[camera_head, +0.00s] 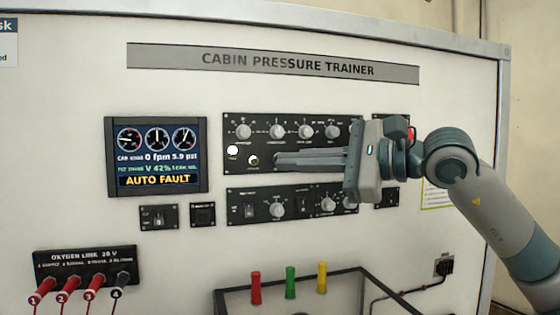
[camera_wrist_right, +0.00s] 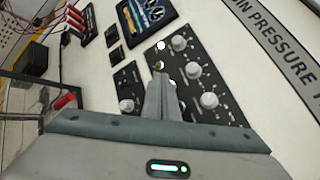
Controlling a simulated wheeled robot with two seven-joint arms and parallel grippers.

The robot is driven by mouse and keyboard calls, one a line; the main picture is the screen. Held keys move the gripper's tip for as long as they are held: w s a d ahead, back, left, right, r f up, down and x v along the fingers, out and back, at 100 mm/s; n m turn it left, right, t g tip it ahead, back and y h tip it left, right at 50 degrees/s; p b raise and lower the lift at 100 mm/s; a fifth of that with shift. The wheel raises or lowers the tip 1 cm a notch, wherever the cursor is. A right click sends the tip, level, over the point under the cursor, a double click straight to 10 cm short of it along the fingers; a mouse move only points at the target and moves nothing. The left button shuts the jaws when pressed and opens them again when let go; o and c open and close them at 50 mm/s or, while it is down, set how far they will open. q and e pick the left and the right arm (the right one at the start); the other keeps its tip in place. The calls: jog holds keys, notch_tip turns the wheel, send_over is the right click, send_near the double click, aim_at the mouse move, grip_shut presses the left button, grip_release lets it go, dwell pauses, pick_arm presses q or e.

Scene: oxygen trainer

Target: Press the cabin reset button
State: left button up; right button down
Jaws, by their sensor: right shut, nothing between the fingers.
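The upper black control panel (camera_head: 290,128) carries a row of knobs, a white round lit button (camera_head: 232,150) and a small dark round control with a bright ring (camera_head: 253,160). Their labels are too small to read, so I cannot tell which is the cabin reset button. My right gripper (camera_head: 277,159) is shut and empty, its fingers pointing left across this panel, tips just right of the dark control. In the right wrist view, the fingers (camera_wrist_right: 160,82) end beside the dark control (camera_wrist_right: 158,66), with the white button (camera_wrist_right: 161,45) beyond. Contact cannot be told.
A screen (camera_head: 155,155) reading AUTO FAULT is left of the panel. A lower knob panel (camera_head: 285,204) sits beneath. Red plugs sit in the oxygen link box (camera_head: 85,263) at lower left. A dark-rimmed tray (camera_head: 225,291) with coloured handles stands at the bottom.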

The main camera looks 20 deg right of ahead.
jog(key=shift+w, duration=0.8)
dwell(1.3)
jog(key=shift+s+b, duration=0.1)
jog(key=shift+b, duration=0.2)
jog(key=shift+s+f+b, duration=0.15)
jog(key=shift+s+b, duration=0.3)
jog(key=shift+s, duration=0.15)
jog(key=shift+s, duration=0.1)
jog(key=shift+s, duration=0.1)
jog(key=shift+s+b, duration=1.2)
jog(key=shift+s, duration=1.2)
jog(key=shift+d, duration=0.1)
